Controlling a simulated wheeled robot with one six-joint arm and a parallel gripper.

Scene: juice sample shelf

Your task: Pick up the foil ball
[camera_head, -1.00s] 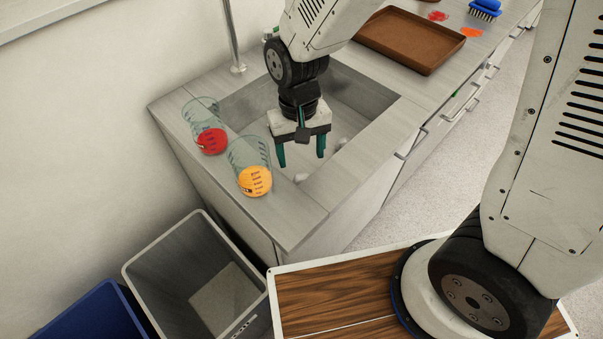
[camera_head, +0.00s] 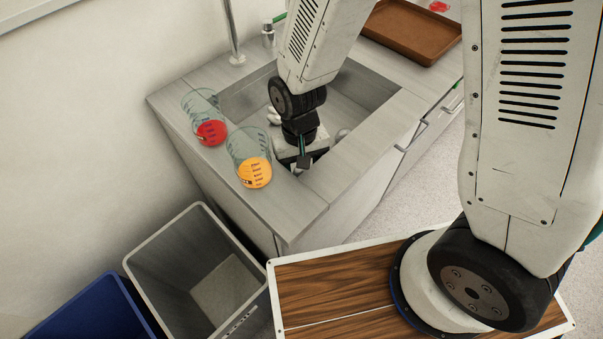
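My gripper (camera_head: 297,163) is lowered into the grey sink basin (camera_head: 372,90), pointing down near the front wall. Its fingertips are mostly hidden behind its own body and the sink's rim, so I cannot tell whether it is open, shut or holding anything. A small roundish grey lump (camera_head: 342,134) lies in the basin just right of the gripper; it may be the foil ball, but it is too small to be sure. Small whitish lumps (camera_head: 273,116) lie in the basin to the left of my arm.
Two glass beakers, one with red contents (camera_head: 211,132) and one with orange (camera_head: 254,172), stand on the counter left of the sink. A brown tray (camera_head: 410,32) lies behind right. A tap (camera_head: 234,45) stands at the back. Grey (camera_head: 150,262) and blue (camera_head: 75,318) bins stand below.

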